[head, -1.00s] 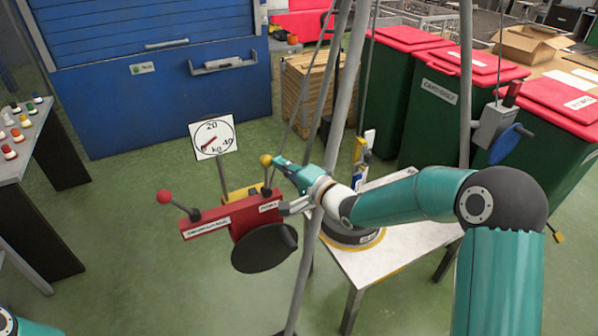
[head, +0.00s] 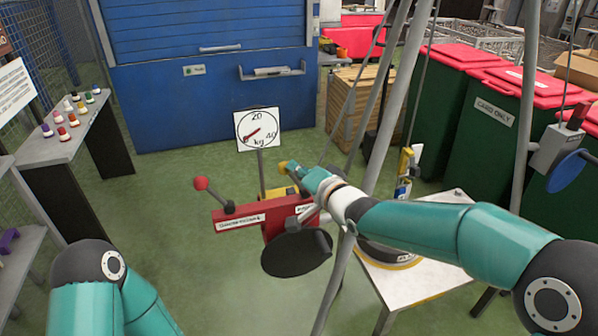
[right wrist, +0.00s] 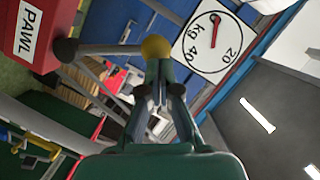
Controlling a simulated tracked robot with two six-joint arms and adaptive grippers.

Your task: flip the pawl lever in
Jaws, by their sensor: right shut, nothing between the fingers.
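The pawl lever has a yellow ball knob (head: 283,165) above the red housing (head: 243,221); in the right wrist view the knob (right wrist: 156,47) sits right at my fingertips, and its grey rod runs left to the housing's PAWL label (right wrist: 37,36). My right gripper (head: 294,168) is shut with nothing between its fingers, its tips beside the knob. I cannot tell whether they touch it. The gripper hides most of the rod in the head view. My left arm shows at the lower left, but its gripper is out of view.
A second lever with a red knob (head: 200,183) stands on the housing's left end. A kg dial (head: 257,130) stands behind, and a black disc (head: 297,254) is in front. Grey tripod legs (head: 362,170) and a white table (head: 420,277) are close to my right arm.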

